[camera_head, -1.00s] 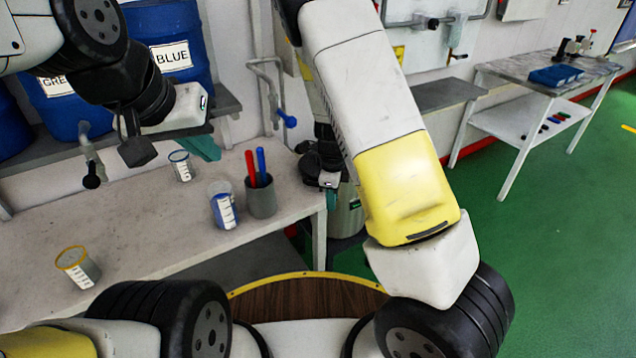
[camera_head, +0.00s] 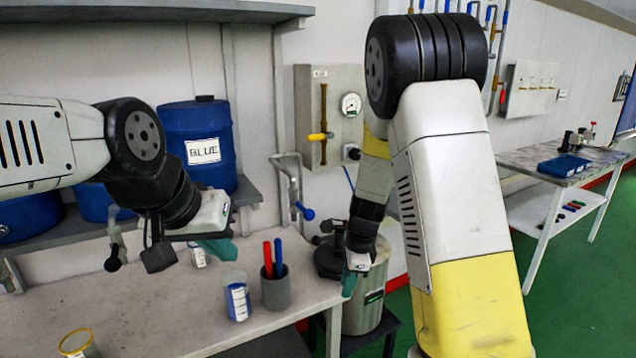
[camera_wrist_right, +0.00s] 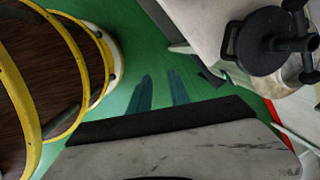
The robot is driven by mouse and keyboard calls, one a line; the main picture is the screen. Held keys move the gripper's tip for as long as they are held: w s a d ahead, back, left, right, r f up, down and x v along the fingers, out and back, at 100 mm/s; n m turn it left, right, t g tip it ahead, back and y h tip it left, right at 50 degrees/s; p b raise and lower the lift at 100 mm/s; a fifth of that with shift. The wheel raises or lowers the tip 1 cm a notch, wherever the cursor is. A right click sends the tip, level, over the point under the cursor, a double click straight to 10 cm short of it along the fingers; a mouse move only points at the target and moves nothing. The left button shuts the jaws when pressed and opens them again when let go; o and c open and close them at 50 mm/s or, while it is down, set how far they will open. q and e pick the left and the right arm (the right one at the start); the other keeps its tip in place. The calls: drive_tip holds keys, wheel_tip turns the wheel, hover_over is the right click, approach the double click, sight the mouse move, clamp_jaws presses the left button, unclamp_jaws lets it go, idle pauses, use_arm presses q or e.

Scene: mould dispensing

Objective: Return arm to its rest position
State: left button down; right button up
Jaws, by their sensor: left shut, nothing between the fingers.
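My left gripper (camera_head: 216,250) is shut and empty, above the back of the workbench, in front of the blue barrel labelled BLUE (camera_head: 197,146). My right arm comes down the middle right of the head view. Its gripper (camera_head: 349,284) hangs in front of the metal pot (camera_head: 365,305), beside the bench's right end. In the right wrist view its two teal fingers (camera_wrist_right: 158,92) stand apart with only green floor seen between them. The right gripper holds nothing that I can see.
On the workbench (camera_head: 170,315) stand a beaker with a blue label (camera_head: 237,296), a grey cup with red and blue sticks (camera_head: 275,291) and a yellow-rimmed beaker (camera_head: 78,344). A side table (camera_head: 562,166) with a blue tray stands at the right. Green floor lies between.

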drive_tip(key=s+d+r+n+t, duration=0.2)
drive_tip(key=s+d+r+n, duration=0.1)
drive_tip(key=s+r+n, duration=0.6)
drive_tip(key=s+d+r+n+t, duration=0.3)
drive_tip(key=s+r+n, duration=0.6)
drive_tip(key=r, duration=0.6)
drive_tip(key=shift+s+n+y, duration=0.3)
drive_tip(key=shift+s, duration=0.45)
